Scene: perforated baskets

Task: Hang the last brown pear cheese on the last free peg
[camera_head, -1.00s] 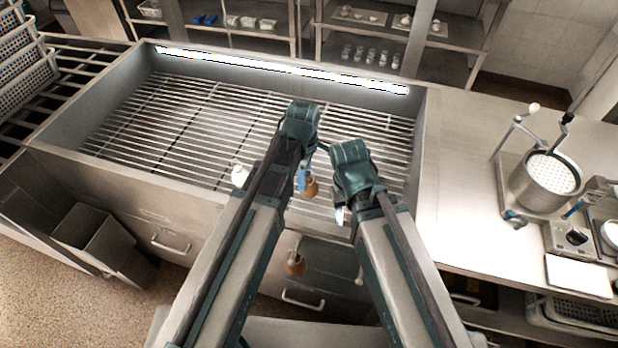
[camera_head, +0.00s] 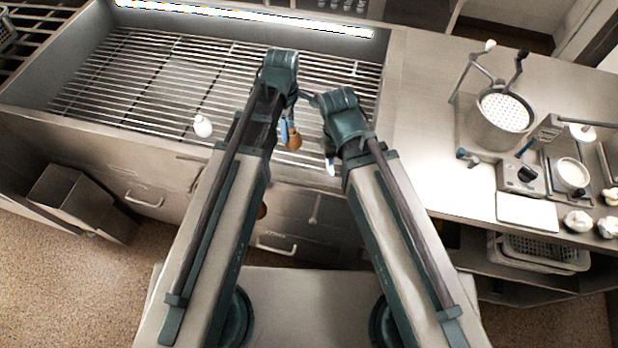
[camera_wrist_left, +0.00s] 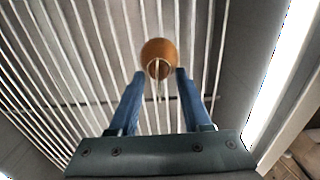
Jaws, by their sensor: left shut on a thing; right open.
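My left gripper (camera_head: 287,132) is shut on a brown pear cheese (camera_head: 293,140) and holds it near the front edge of the grated basin. In the left wrist view the cheese (camera_wrist_left: 159,52) sits at the fingertips, with a pale cord loop between the blue fingers. A second brown pear cheese (camera_head: 262,210) shows in part below the basin's front edge, mostly hidden by my left arm. A white pear-shaped cheese (camera_head: 203,127) is at the front edge, left of my left arm. My right gripper (camera_head: 331,165) is open beside the held cheese. I cannot make out a free peg.
The steel basin (camera_head: 30,95) has a bar grate (camera_head: 150,80). To the right, a steel counter (camera_head: 415,130) carries a perforated pot (camera_head: 503,115), a scale (camera_head: 522,178) and several white lumps (camera_head: 578,221). A grey bin (camera_head: 75,200) stands at lower left.

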